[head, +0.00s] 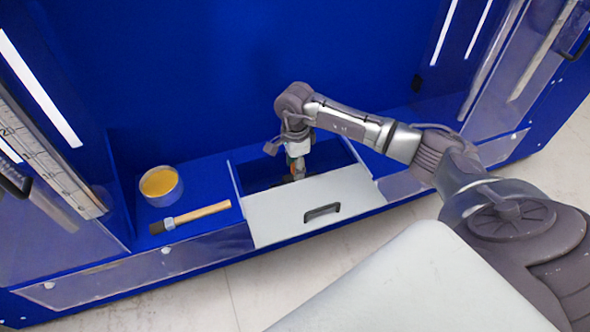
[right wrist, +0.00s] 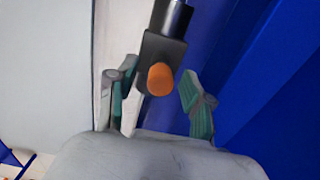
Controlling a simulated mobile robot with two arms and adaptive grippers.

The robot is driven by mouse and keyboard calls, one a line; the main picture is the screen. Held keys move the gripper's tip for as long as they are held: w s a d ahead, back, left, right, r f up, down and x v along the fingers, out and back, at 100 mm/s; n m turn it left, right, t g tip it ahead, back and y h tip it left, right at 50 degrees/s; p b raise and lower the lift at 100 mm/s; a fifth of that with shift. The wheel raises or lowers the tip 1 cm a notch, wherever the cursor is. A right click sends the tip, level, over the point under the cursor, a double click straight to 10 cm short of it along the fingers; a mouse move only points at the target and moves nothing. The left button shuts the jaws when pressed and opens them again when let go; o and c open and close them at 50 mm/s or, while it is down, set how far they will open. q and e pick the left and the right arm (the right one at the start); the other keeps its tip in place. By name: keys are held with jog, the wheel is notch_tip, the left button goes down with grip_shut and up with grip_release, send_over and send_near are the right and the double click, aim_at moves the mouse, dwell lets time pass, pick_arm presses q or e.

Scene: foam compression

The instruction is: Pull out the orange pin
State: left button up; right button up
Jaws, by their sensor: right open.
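The orange pin (right wrist: 161,79) shows in the right wrist view as a round orange end on a dark block (right wrist: 160,48) with a dark cylinder above it. My right gripper (right wrist: 156,88) is open, with one green-padded finger on each side of the block and pin. The right finger stands apart from the pin; whether the left finger touches the block cannot be told. In the head view my right gripper (head: 297,177) points down into the recess behind the white panel, and the pin cannot be made out clearly there. My left gripper is not in view.
The white panel (head: 285,215) with a dark handle (head: 322,211) lies in front of the recess (head: 255,178). A tub of yellow material (head: 161,185) and a wooden-handled brush (head: 190,217) lie on the blue ledge to the left. Blue walls enclose the recess closely.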

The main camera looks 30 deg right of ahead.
dwell(0.3)
jog(key=shift+c, duration=0.2)
grip_shut()
jog(key=shift+r, duration=0.1)
jog(key=shift+r+p, duration=1.65)
jog(key=shift+r, duration=1.3)
